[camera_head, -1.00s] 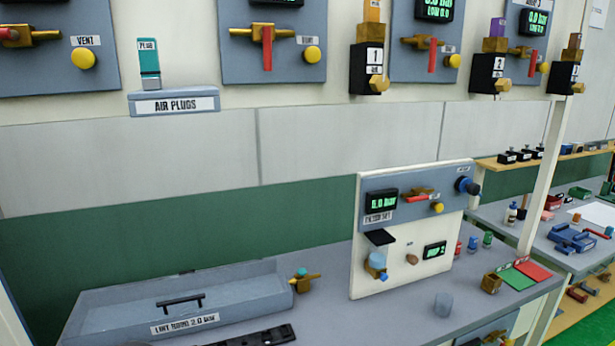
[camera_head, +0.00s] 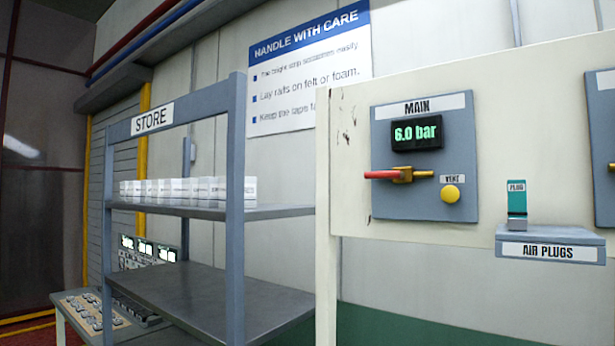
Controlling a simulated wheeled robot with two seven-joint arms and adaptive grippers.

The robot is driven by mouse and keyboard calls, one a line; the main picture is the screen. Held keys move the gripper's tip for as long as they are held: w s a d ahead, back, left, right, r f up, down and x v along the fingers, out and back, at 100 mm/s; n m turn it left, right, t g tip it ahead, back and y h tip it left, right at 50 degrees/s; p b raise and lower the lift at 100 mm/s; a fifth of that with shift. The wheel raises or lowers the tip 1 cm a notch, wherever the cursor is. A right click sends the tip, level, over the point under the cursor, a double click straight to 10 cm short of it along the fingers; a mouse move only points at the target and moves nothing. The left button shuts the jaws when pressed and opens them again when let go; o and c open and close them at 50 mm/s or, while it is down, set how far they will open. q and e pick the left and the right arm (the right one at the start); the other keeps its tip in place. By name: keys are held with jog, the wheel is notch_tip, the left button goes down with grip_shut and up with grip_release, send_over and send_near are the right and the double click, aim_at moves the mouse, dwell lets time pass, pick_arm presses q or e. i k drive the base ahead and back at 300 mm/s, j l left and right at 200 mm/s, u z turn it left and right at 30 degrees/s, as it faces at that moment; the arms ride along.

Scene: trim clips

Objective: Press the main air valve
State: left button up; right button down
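The main air valve (camera_head: 402,175) is on a blue-grey panel (camera_head: 424,200) labelled MAIN, right of the middle in the head view. It has a brass body and a red handle (camera_head: 382,174) lying horizontal, pointing left. A black display (camera_head: 417,133) above it reads 6.0 bar in green. A round yellow button (camera_head: 450,193) labelled VENT is at the lower right of the valve. Neither of my grippers shows in the view.
A shelf rack (camera_head: 236,200) labelled STORE stands at left, with a row of small white boxes (camera_head: 190,188) on its upper shelf. A teal plug (camera_head: 517,204) stands on the AIR PLUGS holder (camera_head: 551,237) right of the panel.

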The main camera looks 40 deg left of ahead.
aim_at(383, 174)
jog(key=u, duration=0.9)
jog(key=z, duration=0.75)
jog(key=j+z, duration=0.8)
jog(key=j, duration=0.15)
jog(key=k+j+z, duration=0.1)
jog(key=j+z, duration=0.3)
jog(key=k+j, duration=0.1)
jog(key=j, duration=0.5)
jog(key=k+j, duration=0.15)
jog(key=j, duration=0.15)
